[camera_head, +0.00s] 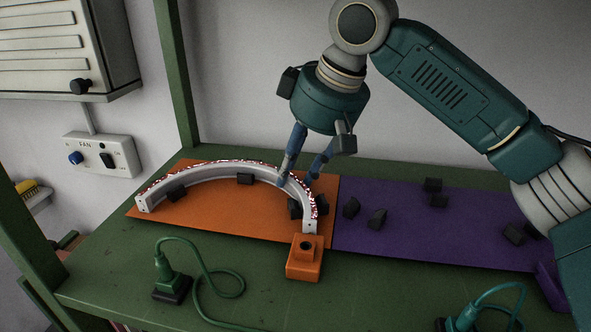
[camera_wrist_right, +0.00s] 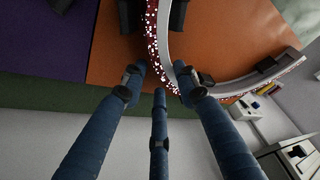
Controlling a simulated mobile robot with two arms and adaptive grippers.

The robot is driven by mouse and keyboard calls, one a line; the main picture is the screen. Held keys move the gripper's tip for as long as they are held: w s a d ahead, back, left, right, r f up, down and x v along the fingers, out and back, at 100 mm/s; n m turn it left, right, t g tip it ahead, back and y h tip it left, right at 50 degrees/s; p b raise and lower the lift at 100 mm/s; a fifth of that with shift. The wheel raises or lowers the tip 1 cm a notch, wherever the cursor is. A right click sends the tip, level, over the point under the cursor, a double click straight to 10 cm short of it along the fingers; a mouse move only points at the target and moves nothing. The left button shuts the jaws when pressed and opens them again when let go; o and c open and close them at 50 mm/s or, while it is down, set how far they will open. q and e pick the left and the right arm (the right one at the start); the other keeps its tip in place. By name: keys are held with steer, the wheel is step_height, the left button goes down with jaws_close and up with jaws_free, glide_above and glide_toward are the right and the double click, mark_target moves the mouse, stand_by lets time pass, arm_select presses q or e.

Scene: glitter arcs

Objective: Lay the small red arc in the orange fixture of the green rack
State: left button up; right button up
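The arc (camera_head: 228,169) is pale silver with a glittery red outer edge. It lies in the orange fixture (camera_head: 225,215) on the green rack, curving from far left to near right. Its near right end meets an orange block (camera_head: 305,258). The arc also shows in the right wrist view (camera_wrist_right: 174,45). My right gripper (camera_head: 298,181) straddles the arc's right part from above, with fingers on both sides. In the wrist view (camera_wrist_right: 159,72) a small gap shows beside the arc, so it looks open. My left gripper is not in view.
Several black pegs stand around the arc, such as this one (camera_head: 245,179). A purple fixture (camera_head: 430,240) with black pegs lies to the right. A green plug and cable (camera_head: 172,278) lie at the front left, a teal one (camera_head: 470,315) at the front right. Green posts (camera_head: 178,75) flank the rack.

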steer(key=v, duration=0.2)
steer(key=shift+s+r, duration=0.1)
steer(key=shift+r, duration=0.3)
steer(key=s+d, duration=0.2)
steer(key=d, duration=0.1)
steer(key=s+d+b, duration=0.1)
steer(key=s+d, duration=0.1)
steer(key=d, duration=0.1)
steer(key=s+d, duration=0.2)
steer(key=shift+s+d+b, duration=0.3)
steer(key=shift+d+b, duration=0.05)
steer(key=shift+d, duration=0.05)
steer(key=shift+s+d, duration=0.35)
steer(key=shift+s, duration=0.15)
